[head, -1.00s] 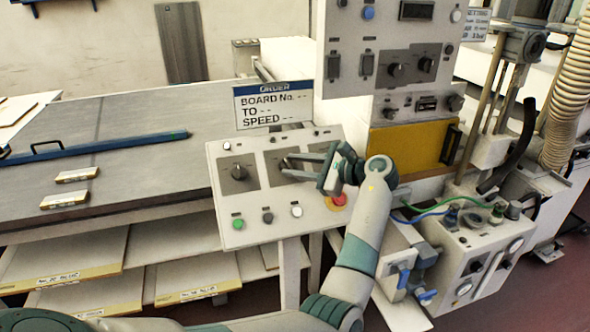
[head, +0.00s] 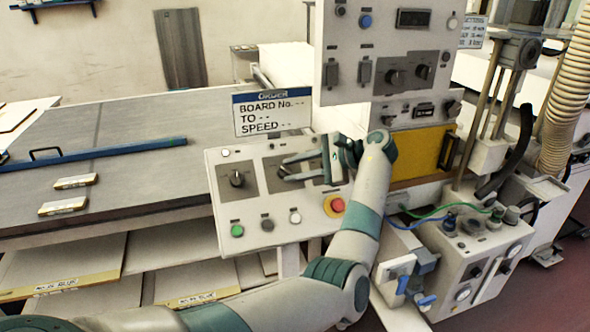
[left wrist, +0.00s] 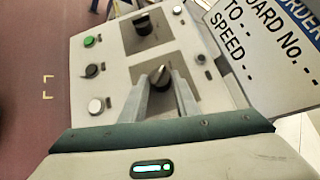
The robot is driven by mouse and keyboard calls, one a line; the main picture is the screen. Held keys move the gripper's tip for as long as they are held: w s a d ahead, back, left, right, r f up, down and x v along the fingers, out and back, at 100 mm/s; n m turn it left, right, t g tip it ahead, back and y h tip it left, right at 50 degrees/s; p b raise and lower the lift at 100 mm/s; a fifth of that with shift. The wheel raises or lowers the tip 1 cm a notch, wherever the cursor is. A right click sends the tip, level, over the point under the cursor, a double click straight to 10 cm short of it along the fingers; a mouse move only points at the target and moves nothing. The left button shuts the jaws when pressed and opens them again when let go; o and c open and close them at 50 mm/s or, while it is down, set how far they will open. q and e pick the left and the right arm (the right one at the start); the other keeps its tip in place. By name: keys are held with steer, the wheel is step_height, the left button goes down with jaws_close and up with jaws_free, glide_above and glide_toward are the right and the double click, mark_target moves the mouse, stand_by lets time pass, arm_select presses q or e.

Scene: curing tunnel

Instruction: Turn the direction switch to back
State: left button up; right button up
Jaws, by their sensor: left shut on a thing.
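The control panel (head: 263,215) carries black rotary switches on dark plates. The left one (head: 237,180) is free. The switch markings are too small to read. My right gripper is in neither view.
A red stop button (head: 336,205) sits under my left wrist. Green (head: 237,230), black (head: 267,224) and white (head: 295,217) buttons line the panel's lower edge. The order sign (head: 272,113) stands behind the panel. A taller cabinet (head: 345,45) rises at the back right.

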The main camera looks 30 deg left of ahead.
arm_select(q)
steer(key=shift+f, duration=0.15)
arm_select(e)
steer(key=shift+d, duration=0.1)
arm_select(q)
steer(key=o, duration=1)
steer(key=shift+a, duration=0.1)
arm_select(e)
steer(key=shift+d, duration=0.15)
arm_select(q)
steer(key=shift+o, duration=0.2)
steer(key=shift+v, duration=0.75)
steer(key=b+v, duration=0.4)
steer(key=v, duration=1.2)
steer(key=shift+b, duration=0.3)
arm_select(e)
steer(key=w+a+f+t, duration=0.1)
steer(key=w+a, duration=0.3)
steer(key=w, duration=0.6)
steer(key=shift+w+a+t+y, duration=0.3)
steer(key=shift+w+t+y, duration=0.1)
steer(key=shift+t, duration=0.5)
arm_select(q)
steer(key=shift+w, duration=0.1)
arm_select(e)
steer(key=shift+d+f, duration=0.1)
